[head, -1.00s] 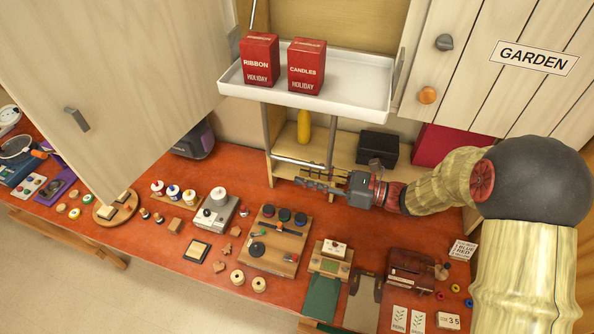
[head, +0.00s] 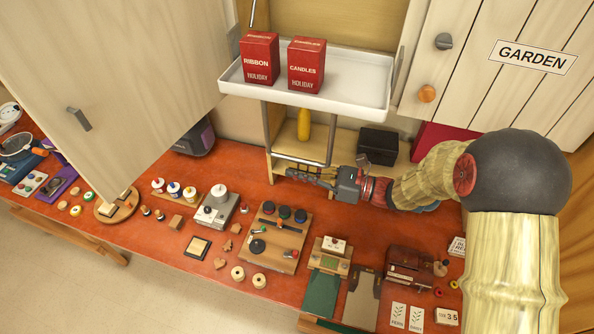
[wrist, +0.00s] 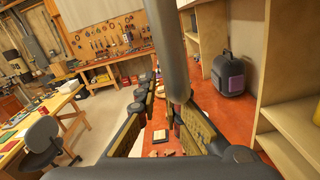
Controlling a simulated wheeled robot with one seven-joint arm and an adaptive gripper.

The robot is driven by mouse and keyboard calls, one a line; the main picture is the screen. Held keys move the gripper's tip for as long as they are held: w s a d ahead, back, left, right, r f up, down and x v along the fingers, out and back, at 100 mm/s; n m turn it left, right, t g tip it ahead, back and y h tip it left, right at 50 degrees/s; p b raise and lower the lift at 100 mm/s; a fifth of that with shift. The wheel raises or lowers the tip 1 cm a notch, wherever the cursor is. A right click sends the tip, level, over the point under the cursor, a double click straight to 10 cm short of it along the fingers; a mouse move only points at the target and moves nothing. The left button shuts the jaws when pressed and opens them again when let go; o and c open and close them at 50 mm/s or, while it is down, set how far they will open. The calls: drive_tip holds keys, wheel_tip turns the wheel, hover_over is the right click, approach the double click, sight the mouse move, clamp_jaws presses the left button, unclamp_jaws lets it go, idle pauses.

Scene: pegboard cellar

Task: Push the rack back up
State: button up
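The rack is a white tray (head: 330,98) pulled down below the open cabinet, with a metal handle bar (head: 299,160) hanging under it. Two red boxes stand upright on the tray, RIBBON (head: 260,60) and CANDLES (head: 306,66). My gripper (head: 300,175) points left just below the handle bar, roughly along it. In the wrist view the bar (wrist: 172,50) runs above and between my parted fingers (wrist: 165,115), nearer the right one. My gripper looks open, with nothing held. Whether it touches the bar I cannot tell.
A cabinet door (head: 110,80) stands open at left; the GARDEN door (head: 490,60) is at right. A yellow bottle (head: 304,124) and a black box (head: 378,146) stand behind the bar. Several small items cover the red bench (head: 150,232) in front.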

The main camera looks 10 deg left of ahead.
clamp_jaws()
drive_tip(key=shift+o, duration=1.2)
unclamp_jaws()
drive_tip(key=o, duration=0.4)
drive_tip(key=d, duration=0.8)
drive_tip(key=s+d, duration=0.1)
drive_tip(key=d, duration=0.3)
